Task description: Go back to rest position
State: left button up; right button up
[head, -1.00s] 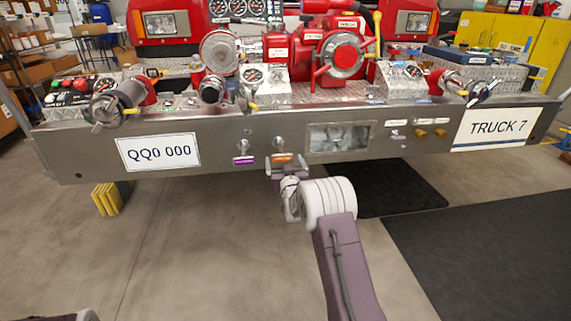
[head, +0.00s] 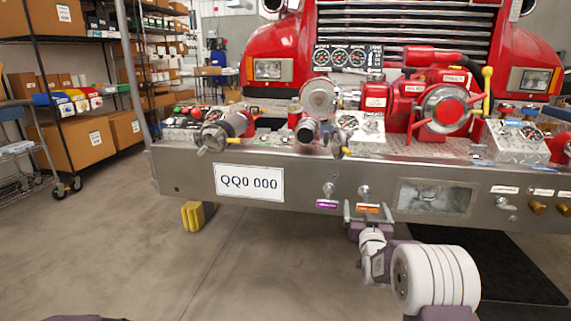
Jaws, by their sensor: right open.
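My right gripper (head: 368,214) is in front of the silver bumper (head: 300,196), by an orange label (head: 368,208) and below a small toggle knob (head: 364,191). Its two fingers stand apart and nothing shows between them. I cannot tell whether the fingers touch the bumper. Only a dark purple piece of my left arm shows at the bottom left edge. My left gripper is not in view.
The bumper carries a red pump (head: 445,108), gauges and valves, with a purple label (head: 327,204) left of my right gripper. Yellow blocks (head: 195,215) stand under the bumper. Shelves with boxes (head: 80,140) are at the left. The floor (head: 150,260) at front left is clear.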

jog(key=s+a+r+n+y+p, duration=0.1)
jog(key=s+a+r+y+p, duration=0.1)
jog(key=s+a+r+p, duration=0.4)
jog(key=s+a+f+n+g+y, duration=0.1)
jog(key=s+a+f+g, duration=0.1)
jog(key=s+f+g, duration=0.6)
jog(key=s+a+f+g+y, duration=0.1)
jog(key=s+a+f+g, duration=0.3)
jog(key=s, duration=0.8)
jog(key=s+a+f+n+g+y, duration=0.1)
jog(key=s+f+g, duration=0.3)
jog(key=s+f, duration=0.5)
pick_arm(q)
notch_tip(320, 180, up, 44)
jog(key=p, duration=3.7)
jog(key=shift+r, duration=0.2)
pick_arm(e)
notch_tip(320, 180, up, 39)
jog(key=s, duration=0.2)
jog(key=shift+s+a+r+g, duration=0.15)
jog(key=shift+s+g, duration=0.15)
jog(key=shift+g, duration=0.1)
jog(key=shift+m, duration=0.3)
